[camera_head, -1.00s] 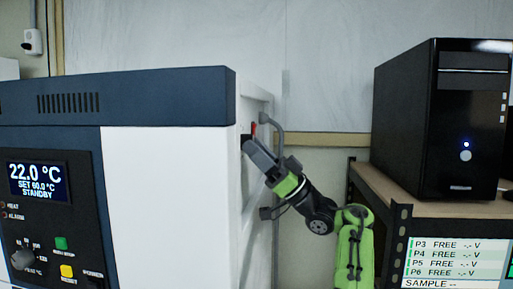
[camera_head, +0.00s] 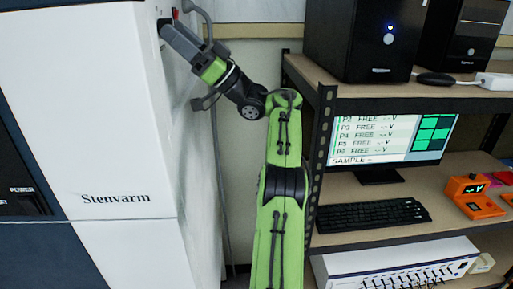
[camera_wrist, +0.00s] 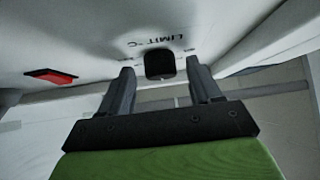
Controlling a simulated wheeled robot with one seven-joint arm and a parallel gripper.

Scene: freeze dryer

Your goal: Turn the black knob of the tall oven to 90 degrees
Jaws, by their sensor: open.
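The tall white oven (camera_head: 120,110) fills the left of the head view. Its black knob (camera_wrist: 160,64) shows in the wrist view, below the "LIMIT °C" lettering on a white panel. My gripper (camera_wrist: 160,82) is open, with one finger on each side of the knob in the picture. I cannot tell whether the fingers touch it. In the head view my gripper (camera_head: 170,32) is at the oven's right side, and the knob is hidden there.
A red switch (camera_wrist: 50,76) sits left of the knob. Grey pipes (camera_head: 197,18) run beside my gripper. A shelf (camera_head: 350,95) on the right holds black computers (camera_head: 350,40), a monitor (camera_head: 375,145) and a keyboard (camera_head: 370,214).

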